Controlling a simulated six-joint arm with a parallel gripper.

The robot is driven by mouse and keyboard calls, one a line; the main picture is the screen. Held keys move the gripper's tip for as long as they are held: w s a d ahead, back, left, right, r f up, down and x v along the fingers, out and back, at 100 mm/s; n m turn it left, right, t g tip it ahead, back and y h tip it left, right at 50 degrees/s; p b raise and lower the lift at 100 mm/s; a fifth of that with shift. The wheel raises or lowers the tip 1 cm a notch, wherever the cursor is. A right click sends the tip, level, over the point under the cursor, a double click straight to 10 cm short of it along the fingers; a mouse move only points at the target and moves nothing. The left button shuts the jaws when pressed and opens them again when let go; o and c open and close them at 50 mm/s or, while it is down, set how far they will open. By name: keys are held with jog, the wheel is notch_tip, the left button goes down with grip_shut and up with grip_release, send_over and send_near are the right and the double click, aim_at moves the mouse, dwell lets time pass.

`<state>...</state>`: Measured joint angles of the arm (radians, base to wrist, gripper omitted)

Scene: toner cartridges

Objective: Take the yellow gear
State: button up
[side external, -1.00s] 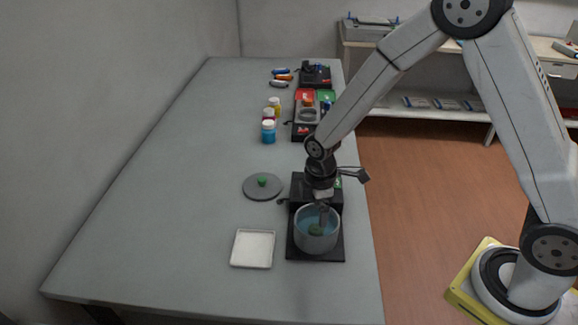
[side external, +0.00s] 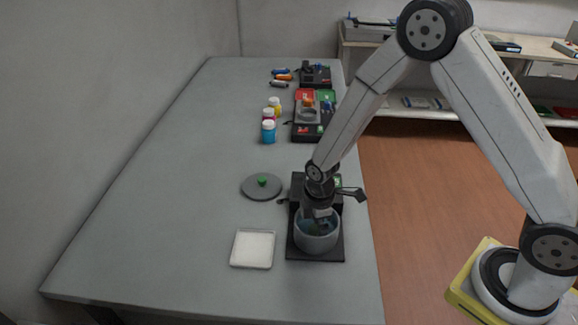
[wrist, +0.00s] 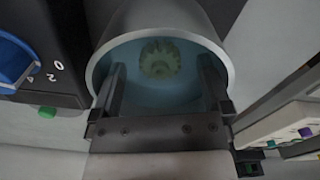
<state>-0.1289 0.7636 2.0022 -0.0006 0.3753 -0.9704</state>
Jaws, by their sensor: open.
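A pale yellow-green gear (wrist: 160,58) lies in bluish liquid in a grey metal pot (wrist: 215,30). The pot (side external: 317,241) stands on a black device at the near right of the table in the side view. My gripper (side external: 317,216) points down into the pot's mouth. In the wrist view my gripper (wrist: 162,75) is open, with one finger to each side of the gear and a gap between. Its fingertips reach inside the rim. The gear is mostly hidden by the gripper in the side view.
A white square tray (side external: 252,249) lies left of the pot, and a grey lid with a green knob (side external: 262,186) lies behind the tray. Several small bottles (side external: 269,131) and a black case (side external: 307,130) are farther back. The left side of the table is clear.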

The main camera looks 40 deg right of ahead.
jog(key=shift+f, duration=0.25)
dwell(0.3)
grip_shut()
